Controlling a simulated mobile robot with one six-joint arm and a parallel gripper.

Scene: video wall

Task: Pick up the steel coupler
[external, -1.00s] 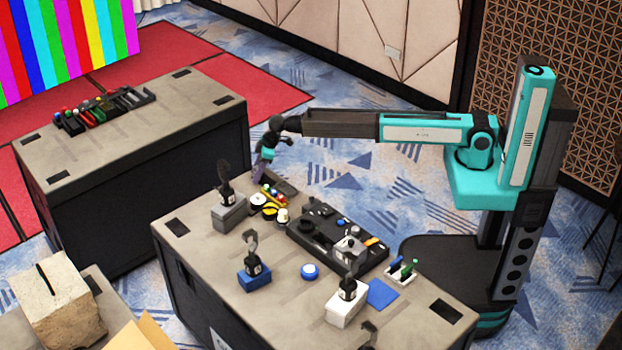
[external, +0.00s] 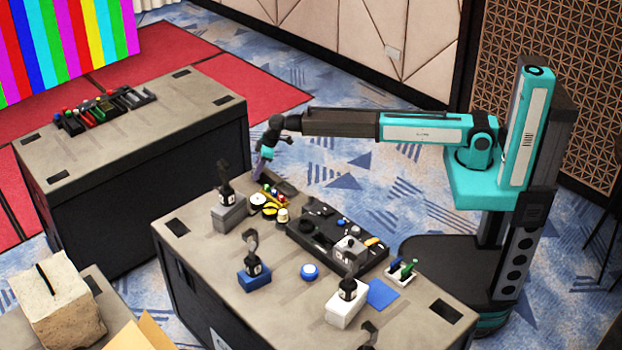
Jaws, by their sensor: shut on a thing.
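My gripper (external: 258,174) hangs pointing down at the far corner of the near table, beside a dark tray and just above or at table height. It is small in the external view. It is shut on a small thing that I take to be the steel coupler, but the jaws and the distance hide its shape. I cannot tell whether the held thing is clear of the surface.
The near table (external: 200,262) carries a black organiser (external: 318,240), a grey block (external: 229,213) with a dark upright piece, a blue block (external: 255,279), a white block (external: 342,308) and a blue mat (external: 382,293). A second table (external: 130,125) stands behind, left.

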